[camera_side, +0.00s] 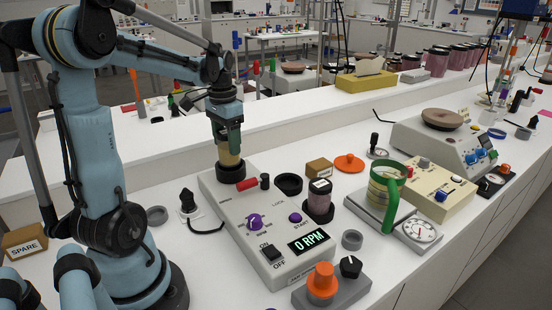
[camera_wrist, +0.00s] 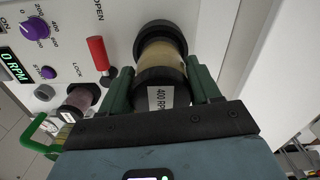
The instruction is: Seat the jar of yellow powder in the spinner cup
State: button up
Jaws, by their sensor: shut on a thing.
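The jar of yellow powder (camera_side: 229,152) is upright under my gripper (camera_side: 228,136), which is shut on its upper part. In the wrist view, my gripper's green fingers (camera_wrist: 162,88) close on either side of the jar (camera_wrist: 165,55), by its black lid labelled "400 RPM". The jar's lower end meets the black spinner cup (camera_side: 230,173) at the back of the spinner. The cup's dark ring also shows in the wrist view (camera_wrist: 168,27). The jar's base is hidden, so I cannot tell how deep it sits.
The spinner box (camera_side: 225,207) reads "0 RPM". Its red lock lever (camera_side: 247,184) is close beside the cup. A jar of pink powder (camera_side: 319,207), a black ring (camera_side: 289,184) and a green-handled jug (camera_side: 389,193) stand to the right.

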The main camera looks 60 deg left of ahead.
aim_at(228, 152)
jog(key=shift+f, duration=1.85)
jog(key=o, duration=1.2)
notch_tip(228, 152, up, 12)
jog(key=shift+r, duration=0.1)
jog(key=shift+d, duration=0.1)
jog(key=d+f+t, duration=0.2)
jog(key=d, duration=0.5)
jog(key=d+f+m+t, duration=0.1)
jog(key=d+f+t, duration=0.1)
jog(key=d, duration=0.6)
jog(key=d+f+m+t, duration=0.1)
jog(key=d+f+t, duration=0.2)
jog(key=d, duration=0.5)
jog(key=shift+w+d+f, duration=0.15)
jog(key=shift+f, duration=0.3)
